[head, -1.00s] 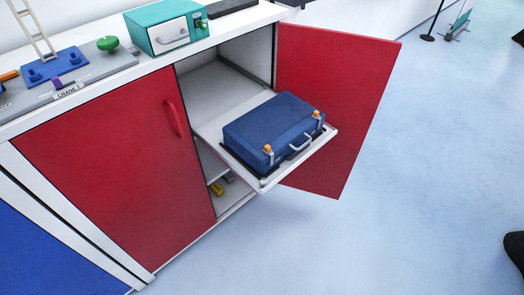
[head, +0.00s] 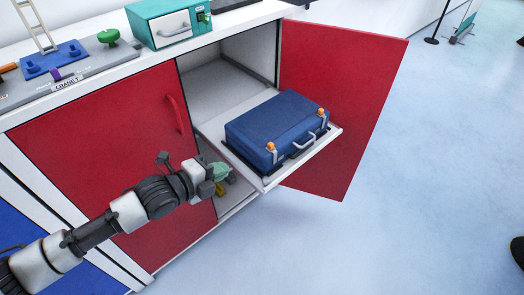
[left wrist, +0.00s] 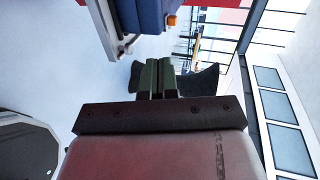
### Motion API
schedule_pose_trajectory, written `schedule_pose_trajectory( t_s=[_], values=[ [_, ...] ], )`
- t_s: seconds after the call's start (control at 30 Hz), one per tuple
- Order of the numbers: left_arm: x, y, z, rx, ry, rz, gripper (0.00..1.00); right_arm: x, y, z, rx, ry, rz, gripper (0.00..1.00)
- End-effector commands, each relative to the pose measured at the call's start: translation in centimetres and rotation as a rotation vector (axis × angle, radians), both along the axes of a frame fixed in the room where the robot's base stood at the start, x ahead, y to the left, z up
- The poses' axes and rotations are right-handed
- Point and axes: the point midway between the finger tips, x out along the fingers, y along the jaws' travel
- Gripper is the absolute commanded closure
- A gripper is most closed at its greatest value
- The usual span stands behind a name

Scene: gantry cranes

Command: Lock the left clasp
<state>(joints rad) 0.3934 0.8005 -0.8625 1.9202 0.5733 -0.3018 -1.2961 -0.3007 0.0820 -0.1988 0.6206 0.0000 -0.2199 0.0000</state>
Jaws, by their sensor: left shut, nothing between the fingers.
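The blue case (head: 275,121) lies on the pulled-out shelf, its front with a grey handle (head: 304,142) facing out. The left clasp (head: 271,149), grey with an orange knob, is on the left of that front; the right clasp (head: 321,114) matches it. I cannot tell whether either is locked. My left gripper (head: 220,171) is shut and empty, left of the shelf's front corner and apart from the left clasp. In the left wrist view my shut fingers (left wrist: 158,76) point past the blue case (left wrist: 147,14), with one orange knob (left wrist: 172,20) showing. My right gripper is out of view.
The white shelf (head: 262,186) sticks out of the cabinet beside the open red door (head: 345,100). The other red door (head: 100,165) is closed behind my left arm. A teal box (head: 168,22) stands on the counter. The floor in front is clear.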

Motion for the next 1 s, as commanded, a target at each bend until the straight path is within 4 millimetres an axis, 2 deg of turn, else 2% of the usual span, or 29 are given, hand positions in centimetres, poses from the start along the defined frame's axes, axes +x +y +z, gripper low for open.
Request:
schedule_pose_trajectory(
  t_s=[0.13,0.53,0.67,1.0],
  values=[
    [-0.6,-0.4,0.8,0.016,-0.025,-0.031,1.00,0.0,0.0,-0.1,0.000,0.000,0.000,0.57],
    [-0.1,-0.8,0.7,0.013,-0.024,-0.030,1.00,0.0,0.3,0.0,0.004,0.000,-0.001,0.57],
    [1.0,-2.0,0.2,0.013,-0.024,-0.029,1.00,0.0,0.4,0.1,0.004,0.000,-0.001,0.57],
    [5.9,-6.9,-2.0,0.011,-0.024,-0.030,1.00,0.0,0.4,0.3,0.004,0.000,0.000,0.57]
  ],
)
